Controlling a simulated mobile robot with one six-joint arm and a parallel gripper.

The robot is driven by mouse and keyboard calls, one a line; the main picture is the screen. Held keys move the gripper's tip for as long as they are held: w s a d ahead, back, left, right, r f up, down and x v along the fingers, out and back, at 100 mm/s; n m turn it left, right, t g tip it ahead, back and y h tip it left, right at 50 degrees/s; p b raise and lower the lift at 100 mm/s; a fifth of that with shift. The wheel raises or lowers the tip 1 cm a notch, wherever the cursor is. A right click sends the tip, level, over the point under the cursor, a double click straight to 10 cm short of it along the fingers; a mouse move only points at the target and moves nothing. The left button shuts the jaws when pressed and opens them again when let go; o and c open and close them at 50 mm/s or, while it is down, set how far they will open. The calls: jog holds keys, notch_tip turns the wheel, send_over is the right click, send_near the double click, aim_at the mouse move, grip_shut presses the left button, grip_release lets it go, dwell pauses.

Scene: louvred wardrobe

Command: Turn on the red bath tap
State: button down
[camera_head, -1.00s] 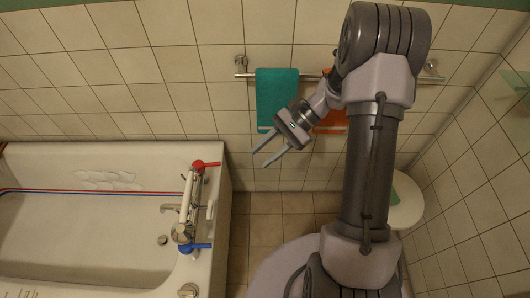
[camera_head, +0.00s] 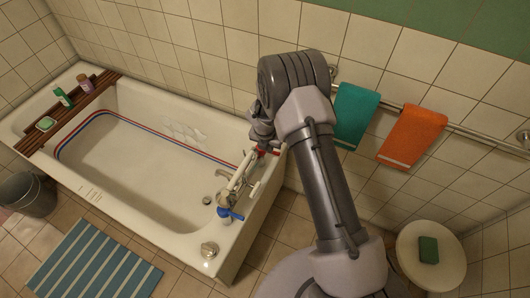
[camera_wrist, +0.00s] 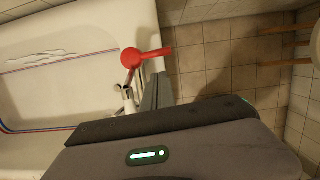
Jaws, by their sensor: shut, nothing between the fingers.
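The red bath tap (camera_wrist: 146,56) has a round knob and a lever pointing right in the wrist view. In the head view only a bit of its red handle (camera_head: 268,151) shows, the rest hidden behind my gripper. The tap sits on the white mixer (camera_head: 238,178) at the bath's end, with the blue tap (camera_head: 229,214) at the other end of the mixer. My gripper (camera_wrist: 158,82) is shut and empty, its fingers just below the red lever in the wrist view. Whether they touch it I cannot tell.
The bathtub (camera_head: 225,250) lies left, with a wooden rack (camera_head: 75,105) across its far end. A teal towel (camera_head: 355,115) and orange towel (camera_head: 411,136) hang on a wall rail. A white stool (camera_head: 452,270) stands right. A striped mat (camera_head: 95,265) lies on the floor.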

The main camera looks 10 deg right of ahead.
jog(key=b+x, duration=0.2)
jog(key=x, duration=0.6)
jog(key=shift+b, duration=0.3)
jog(key=shift+d, duration=0.1)
